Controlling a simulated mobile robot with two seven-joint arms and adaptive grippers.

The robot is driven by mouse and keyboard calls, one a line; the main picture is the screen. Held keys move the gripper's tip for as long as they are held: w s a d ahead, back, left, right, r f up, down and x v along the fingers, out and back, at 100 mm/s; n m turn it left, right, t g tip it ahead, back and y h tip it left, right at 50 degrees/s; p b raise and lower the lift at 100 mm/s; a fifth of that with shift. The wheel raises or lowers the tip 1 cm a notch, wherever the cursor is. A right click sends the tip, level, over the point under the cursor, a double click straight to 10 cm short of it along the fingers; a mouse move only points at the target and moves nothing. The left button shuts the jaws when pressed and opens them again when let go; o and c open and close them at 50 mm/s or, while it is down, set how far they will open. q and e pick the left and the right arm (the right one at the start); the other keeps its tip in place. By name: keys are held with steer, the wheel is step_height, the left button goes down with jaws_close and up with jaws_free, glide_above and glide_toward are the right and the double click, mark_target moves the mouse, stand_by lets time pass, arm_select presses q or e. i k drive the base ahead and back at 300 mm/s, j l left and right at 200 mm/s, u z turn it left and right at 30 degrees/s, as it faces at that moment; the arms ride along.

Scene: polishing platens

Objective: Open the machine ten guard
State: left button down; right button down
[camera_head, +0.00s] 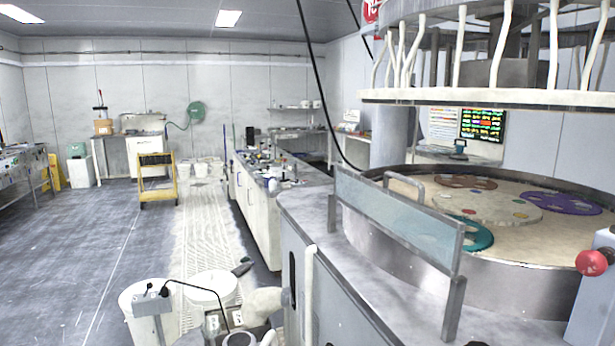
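The guard (398,217) is a long, clear, pale-green panel in a grey metal frame. It stands upright on metal posts along the near left side of a round polishing machine (375,245) at the right. A grey bar handle (403,178) rises behind the panel's top edge. The machine's beige platen (480,207) carries teal, brown and purple discs, and the panel hides part of its near edge. No machine number is readable on it. I cannot make out either gripper in the head view.
A large ring plate (490,97) with hanging white tubes is above the platen. A red knob (592,263) sits at the right edge. White buckets (212,288) stand on the floor at lower left. A cluttered bench (262,208) runs behind; the left floor is mostly clear.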

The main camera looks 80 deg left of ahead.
mark_target(452, 272)
steer(key=u, duration=1.9)
